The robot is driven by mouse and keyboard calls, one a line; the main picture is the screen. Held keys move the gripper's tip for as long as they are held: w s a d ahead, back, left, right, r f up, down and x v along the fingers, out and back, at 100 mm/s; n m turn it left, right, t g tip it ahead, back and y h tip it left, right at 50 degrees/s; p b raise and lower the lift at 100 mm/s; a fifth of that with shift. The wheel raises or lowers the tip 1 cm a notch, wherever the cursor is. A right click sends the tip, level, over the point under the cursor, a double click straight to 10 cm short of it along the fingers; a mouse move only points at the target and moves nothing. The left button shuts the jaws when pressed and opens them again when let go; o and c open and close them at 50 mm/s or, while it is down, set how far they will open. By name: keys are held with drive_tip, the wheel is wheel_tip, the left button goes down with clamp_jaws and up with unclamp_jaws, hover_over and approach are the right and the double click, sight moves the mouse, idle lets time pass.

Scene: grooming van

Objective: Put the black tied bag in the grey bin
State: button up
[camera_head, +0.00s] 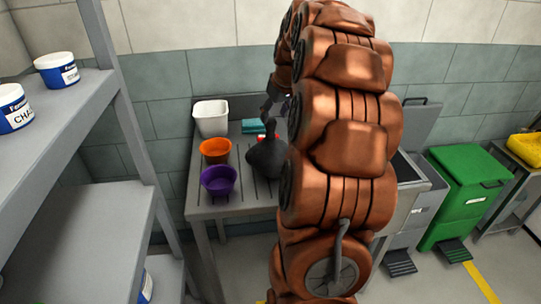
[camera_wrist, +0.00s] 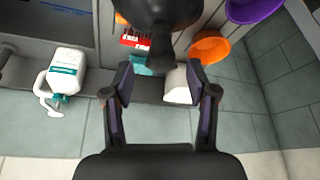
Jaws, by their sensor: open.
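The black tied bag (camera_head: 265,160) sits on the grey slatted table, its tied neck pointing up. In the wrist view the bag (camera_wrist: 158,14) is at the top middle, with its neck pointing down toward the space between my fingertips. My gripper (camera_wrist: 160,76) is open, one finger on either side of the neck's line; I cannot tell whether they touch it. In the head view my gripper (camera_head: 268,103) is small and partly hidden by my arm, just above the neck. The grey bin (camera_head: 411,215) stands right of the table with its lid raised, partly hidden behind my arm.
An orange bowl (camera_head: 215,148), a purple bowl (camera_head: 219,181) and a white container (camera_head: 210,118) stand left of the bag. A teal item (camera_head: 252,126) lies behind it. A green bin (camera_head: 464,190) stands right of the grey one. Grey shelves (camera_head: 85,235) fill the left side.

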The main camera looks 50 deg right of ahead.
sight(269, 127)
drive_tip(key=shift+w+p+x, duration=0.2)
drive_tip(key=shift+p+x, duration=1.35)
drive_tip(key=shift+x, duration=2.05)
drive_tip(key=shift+r, duration=0.15)
clamp_jaws()
